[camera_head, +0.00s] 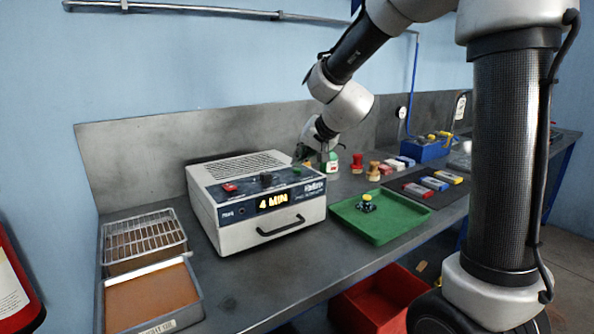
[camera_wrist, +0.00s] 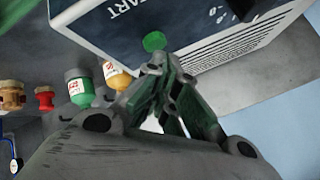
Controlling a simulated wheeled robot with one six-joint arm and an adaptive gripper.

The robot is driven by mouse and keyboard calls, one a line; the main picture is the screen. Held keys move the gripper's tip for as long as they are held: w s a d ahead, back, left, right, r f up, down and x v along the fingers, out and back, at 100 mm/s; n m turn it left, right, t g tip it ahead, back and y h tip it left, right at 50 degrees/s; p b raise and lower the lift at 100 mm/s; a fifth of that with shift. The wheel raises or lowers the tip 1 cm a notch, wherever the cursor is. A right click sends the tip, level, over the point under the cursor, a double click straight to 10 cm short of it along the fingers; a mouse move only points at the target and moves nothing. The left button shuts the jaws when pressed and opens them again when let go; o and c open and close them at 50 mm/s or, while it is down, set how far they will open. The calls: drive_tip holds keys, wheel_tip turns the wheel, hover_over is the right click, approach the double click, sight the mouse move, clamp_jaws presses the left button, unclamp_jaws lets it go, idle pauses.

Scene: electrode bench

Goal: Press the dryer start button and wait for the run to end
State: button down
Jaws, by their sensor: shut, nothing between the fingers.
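The dryer (camera_head: 232,233) is a white box with a dark sloped control panel, standing on the grey bench. Its display (camera_head: 273,202) reads "4 MIN". The green start button (camera_head: 297,169) is at the panel's right; it also shows in the wrist view (camera_wrist: 154,41), near the printed word START. My gripper (camera_head: 301,156) is above the panel's right end, pointing down at the button. In the wrist view its fingertips (camera_wrist: 157,62) are shut, empty and just beside the green button. I cannot tell whether they touch it.
A red switch (camera_head: 229,187) and a black knob (camera_head: 266,179) share the panel. A green tray (camera_head: 405,226) lies right of the dryer, a wire rack (camera_head: 142,240) and brown-filled tray (camera_head: 150,300) left. Small bottles (camera_head: 333,166) stand behind. A red bin (camera_head: 372,300) is below.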

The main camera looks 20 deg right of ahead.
drive_tip(key=shift+f, duration=0.5)
idle(0.7)
drive_tip(key=shift+r, duration=0.95)
drive_tip(key=shift+r, duration=2.5)
